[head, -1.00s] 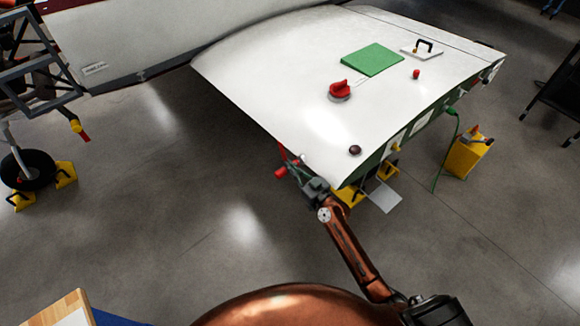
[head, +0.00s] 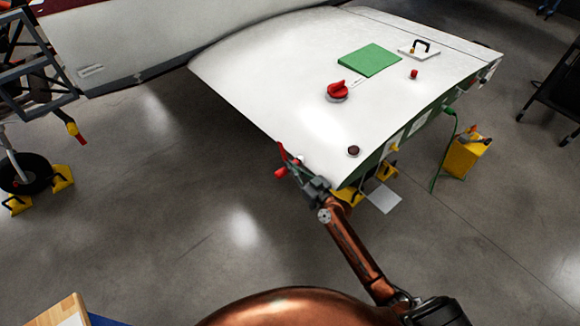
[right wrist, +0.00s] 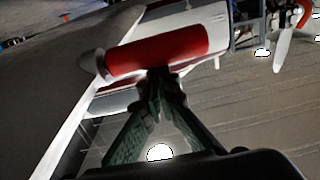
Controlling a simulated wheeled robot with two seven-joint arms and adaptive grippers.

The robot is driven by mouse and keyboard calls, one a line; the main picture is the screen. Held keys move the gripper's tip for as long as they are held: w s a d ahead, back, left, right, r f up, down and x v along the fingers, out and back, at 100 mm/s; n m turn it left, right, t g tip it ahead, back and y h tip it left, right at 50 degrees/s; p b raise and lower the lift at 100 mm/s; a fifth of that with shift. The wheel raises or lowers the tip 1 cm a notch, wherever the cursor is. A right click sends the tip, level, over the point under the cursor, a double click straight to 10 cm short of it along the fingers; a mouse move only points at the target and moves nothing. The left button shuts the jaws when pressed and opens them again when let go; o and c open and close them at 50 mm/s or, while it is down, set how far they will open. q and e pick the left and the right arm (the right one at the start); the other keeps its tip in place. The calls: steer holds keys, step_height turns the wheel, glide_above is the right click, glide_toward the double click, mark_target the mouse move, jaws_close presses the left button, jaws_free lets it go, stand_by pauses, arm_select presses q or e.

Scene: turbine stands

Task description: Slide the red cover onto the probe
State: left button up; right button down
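My right gripper (head: 299,172) is beside the near left corner of the white wing (head: 250,75). In the right wrist view its dark green fingers (right wrist: 162,88) come together at the lower side of the red cover (right wrist: 165,50), a red cylinder lying across the view. The fingertips look shut on it. In the head view the red cover (head: 281,172) shows small, left of the gripper, with a thin red piece above it. The cover's left end is close to a pale rounded part; I cannot tell whether they touch. I cannot make out the probe clearly. My left gripper is out of view.
The wing top carries a red knob (head: 337,90), a green panel (head: 369,60) and a black-handled plate (head: 419,50). A yellow box (head: 467,155) stands on the floor at right. A wheel (head: 26,172) with yellow chocks is at left.

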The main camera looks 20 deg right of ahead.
steer(key=shift+d, duration=0.3)
steer(key=shift+w+d+r, duration=0.1)
steer(key=shift+d+r, duration=0.1)
steer(key=shift+d, duration=0.05)
steer(key=c, duration=2.7)
jaws_free()
steer(key=shift+o, duration=0.8)
steer(key=shift+d, duration=0.1)
steer(key=o, duration=0.3)
steer(key=shift+w+f, duration=0.1)
steer(key=shift+o, duration=0.8)
steer(key=shift+a, duration=0.2)
steer(key=shift+o, duration=0.7)
steer(key=shift+f, duration=0.1)
